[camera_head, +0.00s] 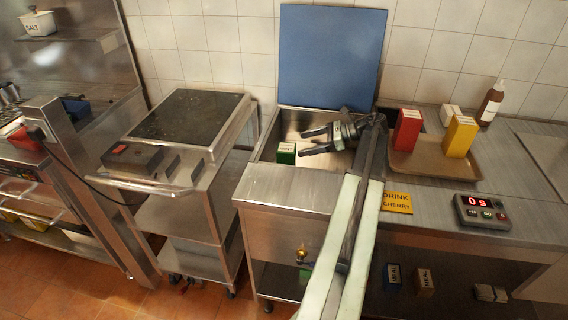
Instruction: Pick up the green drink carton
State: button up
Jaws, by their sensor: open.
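The green drink carton (286,153) stands in the open steel basin (265,137), near its front left, with a pale label on its upper part. My gripper (303,142) is open over the basin, just right of the carton. Its two dark fingers point left toward the carton, and nothing shows between them. The fingertips look close to the carton's right side; I cannot tell if they touch. The carton's lower part is hidden by the basin's front edge.
A tray (428,172) right of my arm bears a red carton (407,130) and a yellow carton (459,136). A brown bottle (490,103) stands behind. A blue panel (331,58) rises behind the basin. A griddle cart (187,122) stands left. A timer (482,212) sits at front right.

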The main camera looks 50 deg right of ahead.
aim_at(291, 147)
jog(key=shift+w+a+f, duration=0.2)
jog(key=shift+w+a, duration=0.15)
jog(key=shift+w, duration=0.1)
jog(key=b+x, duration=0.1)
jog(key=x, duration=0.1)
jog(key=b+x, duration=0.1)
jog(key=x, duration=0.2)
jog(key=shift+s+a, duration=0.15)
jog(key=shift+a, duration=0.15)
jog(key=shift+r, duration=0.1)
grip_shut()
